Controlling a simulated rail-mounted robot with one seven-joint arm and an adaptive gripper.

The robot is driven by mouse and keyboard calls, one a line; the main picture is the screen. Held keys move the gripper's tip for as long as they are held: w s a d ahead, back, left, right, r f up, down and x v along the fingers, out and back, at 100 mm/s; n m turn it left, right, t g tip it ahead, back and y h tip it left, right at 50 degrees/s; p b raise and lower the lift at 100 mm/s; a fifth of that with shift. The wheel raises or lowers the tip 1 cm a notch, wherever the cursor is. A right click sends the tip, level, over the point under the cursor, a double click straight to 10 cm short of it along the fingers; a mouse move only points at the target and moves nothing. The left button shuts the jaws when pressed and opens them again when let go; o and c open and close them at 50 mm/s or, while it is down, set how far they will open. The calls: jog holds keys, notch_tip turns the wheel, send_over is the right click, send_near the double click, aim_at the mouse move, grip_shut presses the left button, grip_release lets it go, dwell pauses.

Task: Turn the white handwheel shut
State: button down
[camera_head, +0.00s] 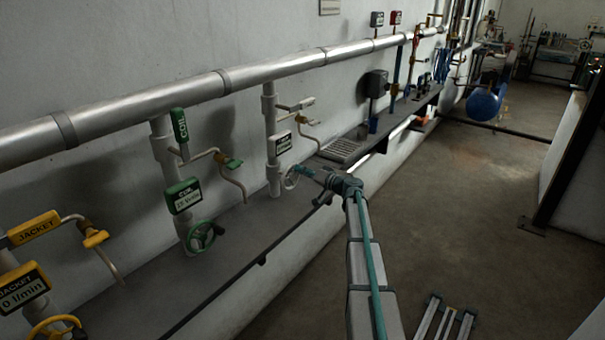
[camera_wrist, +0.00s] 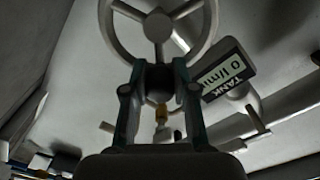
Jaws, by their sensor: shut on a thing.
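A green handwheel (camera_head: 201,238) and a yellow handwheel (camera_head: 54,328) stand to the left, with spouts and signs above. A grey shelf (camera_head: 235,238) runs along the wall beneath the wheels. A grate (camera_head: 343,150) lies to the right.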

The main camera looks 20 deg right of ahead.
aim_at(298, 176)
jog(key=m+b, duration=0.1)
jog(key=f+m+b, duration=0.1)
jog(key=b, duration=0.1)
jog(key=shift+w+d+f+m, duration=0.15)
jog(key=shift+d+m, duration=0.15)
jog(key=shift+m, duration=0.1)
jog(key=m+b, duration=0.1)
jog(key=m, duration=0.1)
jog(key=f+m+b, duration=0.1)
jog(key=m, duration=0.1)
jog(key=m+b, duration=0.1)
jog(key=m, duration=0.1)
jog(key=shift+w+d+f, duration=0.1)
jog(key=shift+d+f, duration=0.1)
jog(key=shift+f, duration=0.15)
jog(key=shift+f+m+b, duration=0.2)
jog(key=shift+f+m, duration=0.05)
jog(key=shift+m, duration=0.55)
jog(key=shift+f+m+b, duration=0.2)
jog(key=shift+m, duration=0.6)
jog(key=c, duration=0.9)
grip_release()
